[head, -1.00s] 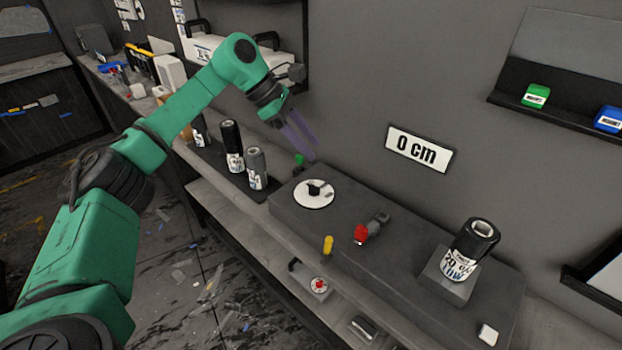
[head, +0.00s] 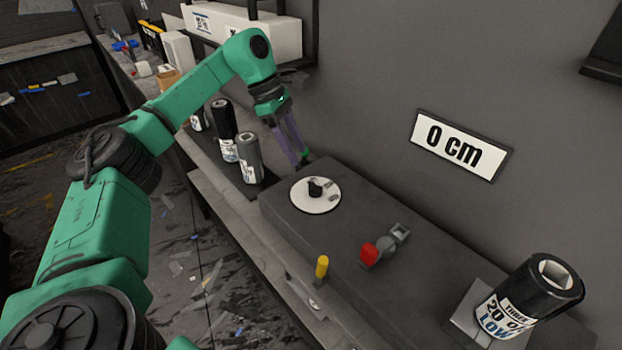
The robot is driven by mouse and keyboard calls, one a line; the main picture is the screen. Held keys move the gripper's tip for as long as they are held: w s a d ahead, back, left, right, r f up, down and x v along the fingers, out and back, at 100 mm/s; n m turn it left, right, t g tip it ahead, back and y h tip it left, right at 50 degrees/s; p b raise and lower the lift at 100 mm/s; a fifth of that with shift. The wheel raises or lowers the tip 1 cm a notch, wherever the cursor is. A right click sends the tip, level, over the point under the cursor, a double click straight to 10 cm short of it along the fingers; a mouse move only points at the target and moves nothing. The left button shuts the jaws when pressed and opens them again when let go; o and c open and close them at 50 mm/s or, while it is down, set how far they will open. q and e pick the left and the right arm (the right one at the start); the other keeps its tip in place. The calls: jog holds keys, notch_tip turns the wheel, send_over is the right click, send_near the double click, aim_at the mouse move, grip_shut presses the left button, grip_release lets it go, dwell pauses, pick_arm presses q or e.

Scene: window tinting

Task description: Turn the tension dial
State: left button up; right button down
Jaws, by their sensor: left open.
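The tension dial appears to be the white disc with a black knob (head: 315,194) on top of the long grey bench unit (head: 350,232), in the head view. My left gripper (head: 301,160) is open and points down above the far left end of the unit, just behind and left of the dial. Its purple fingers are apart from the knob. My right gripper is not in view.
Dark and grey rolls (head: 249,158) stand left of the unit. A red-tipped lever (head: 370,254), a yellow peg (head: 321,267) and a black labelled roll (head: 530,298) are to the right. A "0 cm" sign (head: 461,146) hangs on the wall.

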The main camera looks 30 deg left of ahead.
aim_at(312, 183)
pick_arm(q)
jog(key=p+x, duration=0.1)
jog(key=x, duration=0.8)
grip_shut()
